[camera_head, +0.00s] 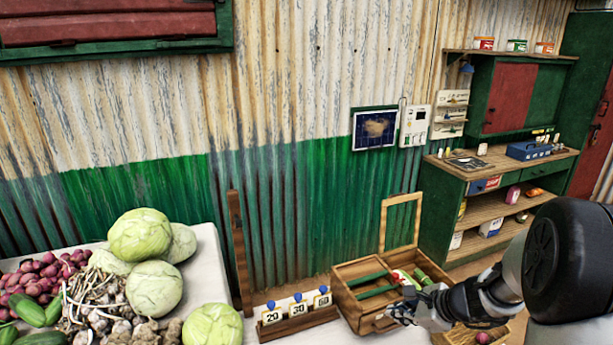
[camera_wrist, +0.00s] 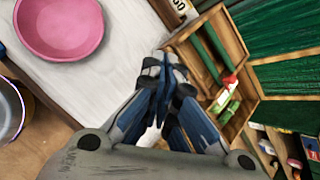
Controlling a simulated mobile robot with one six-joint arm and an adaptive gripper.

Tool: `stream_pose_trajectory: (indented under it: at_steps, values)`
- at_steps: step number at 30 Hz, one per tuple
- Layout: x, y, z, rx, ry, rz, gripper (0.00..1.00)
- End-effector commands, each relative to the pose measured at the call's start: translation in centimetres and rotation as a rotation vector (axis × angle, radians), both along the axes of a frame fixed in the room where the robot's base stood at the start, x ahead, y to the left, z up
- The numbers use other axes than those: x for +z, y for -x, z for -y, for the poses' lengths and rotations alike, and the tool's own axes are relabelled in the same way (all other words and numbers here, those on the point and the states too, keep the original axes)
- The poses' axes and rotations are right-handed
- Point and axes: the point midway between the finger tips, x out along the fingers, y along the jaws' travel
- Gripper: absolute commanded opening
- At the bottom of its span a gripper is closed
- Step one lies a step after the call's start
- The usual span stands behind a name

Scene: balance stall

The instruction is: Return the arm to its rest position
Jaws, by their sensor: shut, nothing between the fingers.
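My arm comes in from the right edge in the head view, with my gripper (camera_head: 402,312) at its left end, in front of the open wooden box (camera_head: 352,316). In the wrist view my gripper (camera_wrist: 165,68) is shut with its fingers together and nothing between them. The wooden box (camera_wrist: 240,50) lies just to the right of the fingers there. It has green bars (camera_wrist: 208,56) and a small red and green item (camera_wrist: 228,84) in it. My arm hides part of the box in the head view.
A white table (camera_wrist: 120,80) holds a pink basin (camera_wrist: 60,26). Cabbages (camera_head: 155,288), onions and garlic lie at the left. A number-card stand (camera_head: 298,324) stands beside the box. A green shelf unit (camera_head: 455,190) stands at the right. The corrugated wall closes off the back.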

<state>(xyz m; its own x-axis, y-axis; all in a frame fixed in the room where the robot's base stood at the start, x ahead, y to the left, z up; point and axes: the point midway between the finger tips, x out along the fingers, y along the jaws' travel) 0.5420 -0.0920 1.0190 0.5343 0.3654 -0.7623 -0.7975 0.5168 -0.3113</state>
Motion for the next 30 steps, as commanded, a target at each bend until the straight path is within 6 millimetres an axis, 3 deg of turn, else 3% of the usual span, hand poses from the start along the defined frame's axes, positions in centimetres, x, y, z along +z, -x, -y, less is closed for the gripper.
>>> stream_pose_trajectory:
  at_steps: [1, 4, 9, 12, 16, 21, 25, 30]
  values:
    - [2.9, 1.1, -2.3, 0.128, 0.065, 0.042, 0.00]
    - [6.9, 4.3, -5.9, 0.374, 0.194, 0.105, 0.00]
    - [11.8, 11.0, -10.5, 0.773, 0.426, 0.198, 0.00]
    - [13.7, 15.4, -11.9, 0.996, 0.573, 0.242, 0.00]
    - [15.2, 21.0, -12.4, 1.270, 0.776, 0.283, 0.00]
    - [16.0, 26.8, -11.2, 1.552, 1.022, 0.300, 0.00]
    - [16.1, 29.1, -10.0, 1.680, 1.152, 0.292, 0.00]
    - [16.1, 30.2, -9.2, 1.742, 1.221, 0.281, 0.00]
